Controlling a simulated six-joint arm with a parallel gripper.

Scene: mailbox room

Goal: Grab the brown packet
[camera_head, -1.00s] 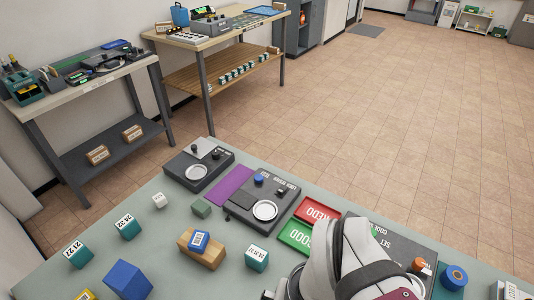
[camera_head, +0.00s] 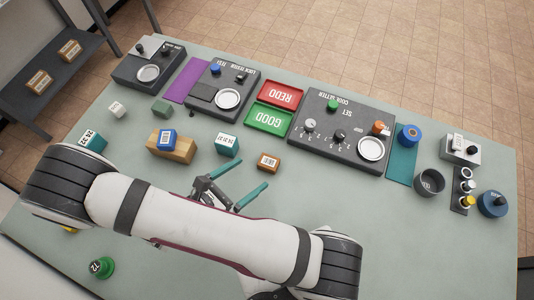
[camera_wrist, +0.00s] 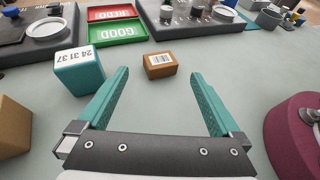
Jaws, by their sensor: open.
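The brown packet (camera_head: 268,162) is a small brown box with a white barcode label, lying on the grey-green table. In the wrist view the brown packet (camera_wrist: 160,66) lies beyond the fingertips, roughly centred between them. My gripper (camera_head: 244,176) is open and empty, with its teal fingers low over the table and pointing toward the packet. In the wrist view my gripper (camera_wrist: 157,78) spreads its fingers wide, and the packet is apart from both. A teal numbered box (camera_wrist: 79,71) stands just left of the left finger; the head view shows this box (camera_head: 228,145) too.
A green GOOD tray (camera_head: 269,118) and a red REDO tray (camera_head: 281,94) lie behind the packet. A code setter panel (camera_head: 345,128) is at right. A wooden block (camera_head: 172,148) carries a blue box (camera_head: 167,139). The table right of the gripper is clear.

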